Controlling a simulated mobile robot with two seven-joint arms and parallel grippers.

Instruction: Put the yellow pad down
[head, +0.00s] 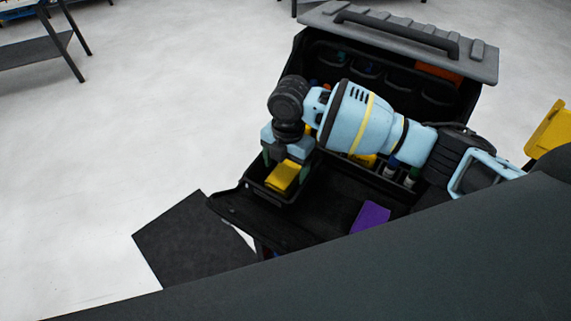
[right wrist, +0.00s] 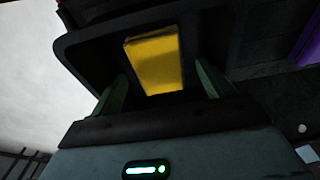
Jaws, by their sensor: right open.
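The yellow pad (head: 283,177) lies in a small black compartment (head: 262,196) at the left end of an open black tool case. In the right wrist view the yellow pad (right wrist: 155,62) sits between and beyond the two green fingers, with a gap on each side. My right gripper (head: 283,165) is open above the pad, its fingers reaching down into the compartment. The right gripper (right wrist: 165,85) also shows in the wrist view. My left gripper is not in view.
A purple pad (head: 370,216) lies in the case's tray to the right. Marker-like items (head: 402,173) stand behind it. The case's grey lid (head: 400,35) with a handle is raised at the back. A dark surface (head: 400,270) fills the lower right. Open floor lies left.

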